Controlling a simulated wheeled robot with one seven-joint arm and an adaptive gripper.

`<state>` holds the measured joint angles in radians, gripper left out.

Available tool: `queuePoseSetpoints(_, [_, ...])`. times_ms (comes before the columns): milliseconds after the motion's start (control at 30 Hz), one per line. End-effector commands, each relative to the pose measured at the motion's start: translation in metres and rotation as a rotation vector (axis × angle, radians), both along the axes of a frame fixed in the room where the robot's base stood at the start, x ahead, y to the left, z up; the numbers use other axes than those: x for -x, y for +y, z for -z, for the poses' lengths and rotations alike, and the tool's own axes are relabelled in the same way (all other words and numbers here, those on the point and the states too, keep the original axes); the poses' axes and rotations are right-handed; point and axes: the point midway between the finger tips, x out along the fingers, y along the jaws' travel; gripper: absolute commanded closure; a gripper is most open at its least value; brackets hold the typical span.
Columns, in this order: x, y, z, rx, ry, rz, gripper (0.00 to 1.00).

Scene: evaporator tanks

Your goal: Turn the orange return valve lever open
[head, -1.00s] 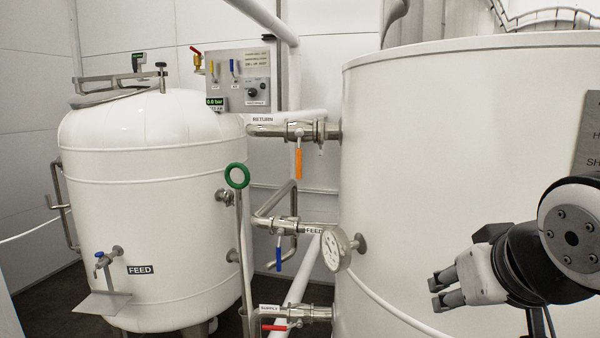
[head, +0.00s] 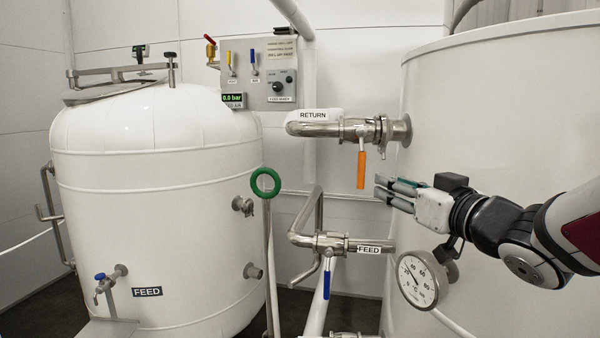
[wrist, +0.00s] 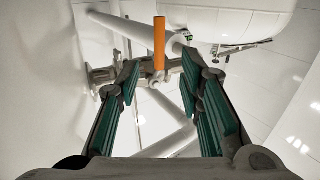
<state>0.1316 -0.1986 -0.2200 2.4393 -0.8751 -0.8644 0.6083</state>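The orange return valve lever (head: 361,169) hangs straight down from the steel valve on the pipe labelled RETURN (head: 313,116). My gripper (head: 379,187) is just right of the lever in the head view, pointing left at it and near its lower end. In the wrist view the orange lever (wrist: 159,45) shows beyond the fingertips, between the two fingers in the picture. My gripper (wrist: 160,95) is open there with green inner pads, and nothing is seen between the pads. The lever appears apart from the fingers.
A blue FEED lever (head: 327,278) hangs on the pipe below. A round dial gauge (head: 417,281) sits under my arm on the large right tank (head: 480,100). The control panel (head: 270,75) is behind.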

Motion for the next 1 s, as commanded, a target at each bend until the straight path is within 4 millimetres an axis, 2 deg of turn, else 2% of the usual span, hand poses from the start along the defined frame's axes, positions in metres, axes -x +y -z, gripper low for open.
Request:
queuePoseSetpoints(300, [-0.061,0.018,0.001,0.001,0.002,-0.001,0.66])
queuePoseSetpoints(500, [-0.093,0.027,0.001,0.000,0.002,0.000,0.66])
queuePoseSetpoints(700, [-0.112,0.031,0.000,0.000,0.000,0.002,0.66])
queuePoseSetpoints(1000, [-0.116,0.033,0.000,0.000,0.000,0.002,0.66])
